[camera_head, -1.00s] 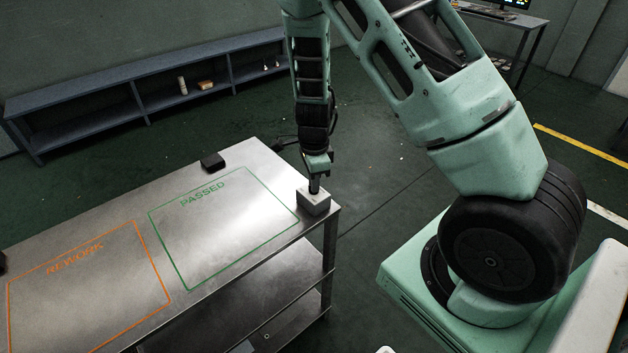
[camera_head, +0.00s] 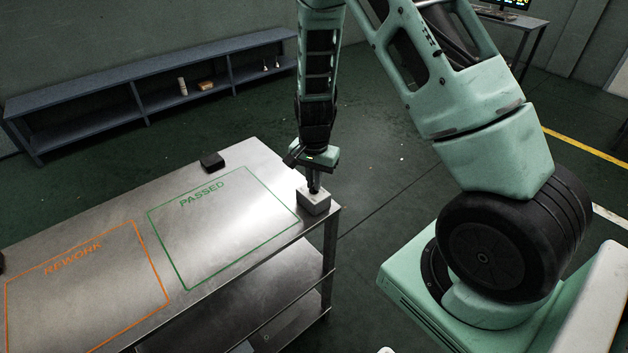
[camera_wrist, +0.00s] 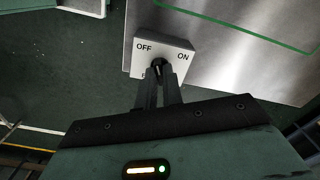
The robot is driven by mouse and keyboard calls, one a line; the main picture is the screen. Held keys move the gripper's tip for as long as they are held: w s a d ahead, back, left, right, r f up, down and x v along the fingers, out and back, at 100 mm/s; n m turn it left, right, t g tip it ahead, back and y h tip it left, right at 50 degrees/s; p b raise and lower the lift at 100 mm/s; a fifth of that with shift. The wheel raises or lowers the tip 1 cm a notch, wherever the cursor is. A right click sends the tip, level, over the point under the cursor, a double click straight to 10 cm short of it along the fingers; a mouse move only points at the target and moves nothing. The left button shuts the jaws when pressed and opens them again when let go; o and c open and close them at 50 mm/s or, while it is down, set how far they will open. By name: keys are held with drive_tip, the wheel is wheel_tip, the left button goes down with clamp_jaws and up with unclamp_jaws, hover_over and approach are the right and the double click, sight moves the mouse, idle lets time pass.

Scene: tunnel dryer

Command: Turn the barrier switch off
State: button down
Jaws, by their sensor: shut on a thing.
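The barrier switch is a small pale grey box (camera_head: 314,201) on the near right corner of the metal table. In the wrist view the switch box (camera_wrist: 162,55) shows OFF at its upper left and ON at its right. My gripper (camera_head: 314,187) points down onto the box top. In the wrist view my gripper (camera_wrist: 158,72) has its two fingers close together, shut on the switch's knob between and below the two labels. The fingers hide most of the knob, so I cannot tell which label it points to.
The metal table (camera_head: 235,290) has a green PASSED outline and an orange REWORK outline, both empty. A small black block (camera_head: 212,162) sits at its far edge. A low blue-grey shelf (camera_head: 150,84) stands along the wall. The floor between is open.

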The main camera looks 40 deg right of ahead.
drive_tip(key=shift+n, duration=0.8)
drive_tip(key=c, duration=1.5)
unclamp_jaws()
drive_tip(key=shift+c, duration=0.2)
wheel_tip(320, 180, up, 18)
drive_tip(key=shift+f, duration=0.25)
